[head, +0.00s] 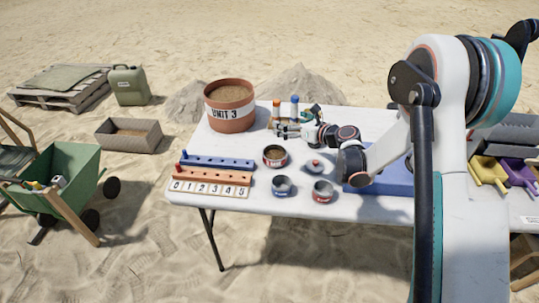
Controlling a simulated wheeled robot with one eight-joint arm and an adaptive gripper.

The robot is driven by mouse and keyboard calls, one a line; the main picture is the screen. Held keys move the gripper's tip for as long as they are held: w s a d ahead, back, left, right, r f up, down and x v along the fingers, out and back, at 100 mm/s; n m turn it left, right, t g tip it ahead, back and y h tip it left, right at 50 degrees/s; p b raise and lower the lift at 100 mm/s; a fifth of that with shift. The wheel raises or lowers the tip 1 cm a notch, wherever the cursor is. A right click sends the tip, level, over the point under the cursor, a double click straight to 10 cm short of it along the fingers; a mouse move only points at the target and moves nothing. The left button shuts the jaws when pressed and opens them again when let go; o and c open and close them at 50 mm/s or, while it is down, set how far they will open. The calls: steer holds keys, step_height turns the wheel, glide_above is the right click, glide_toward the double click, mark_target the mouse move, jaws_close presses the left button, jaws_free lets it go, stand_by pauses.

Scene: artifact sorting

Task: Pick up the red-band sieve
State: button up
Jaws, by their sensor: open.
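A small round sieve with a red band (323,191) stands upright near the front edge of the white table (235,203). A similar sieve with a blue band (282,187) stands just left of it. A third round container (275,156), dark-rimmed and holding brown soil, stands behind them; its band colour is hard to tell. My gripper (280,130) is open, pointing left above the table behind these containers, well apart from the red-band sieve. Nothing shows between its fingers.
A large terracotta pot marked UNIT 3 (230,104) stands at back left. A blue peg rail (217,161) and a numbered red rail (211,181) lie at left. A small lid-like piece (314,167) sits behind the red-band sieve. Bottles (294,107) stand behind my gripper.

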step_height(320, 180, down, 7)
steer(key=a+n+g, duration=0.2)
steer(key=n, duration=0.1)
steer(key=b, duration=0.3)
glide_toward(266, 151)
steer(key=shift+f, duration=0.2)
steer(key=shift+w+a+f, duration=0.1)
steer(key=shift+w+a, duration=0.25)
steer(key=shift+a, duration=0.1)
steer(key=b+x, duration=0.2)
steer(key=x, duration=0.3)
steer(key=shift+w+a+f, duration=0.15)
steer(key=shift+a+f, duration=0.1)
steer(key=shift+w+a, duration=0.2)
steer(key=shift+w, duration=0.05)
steer(key=c, duration=1.2)
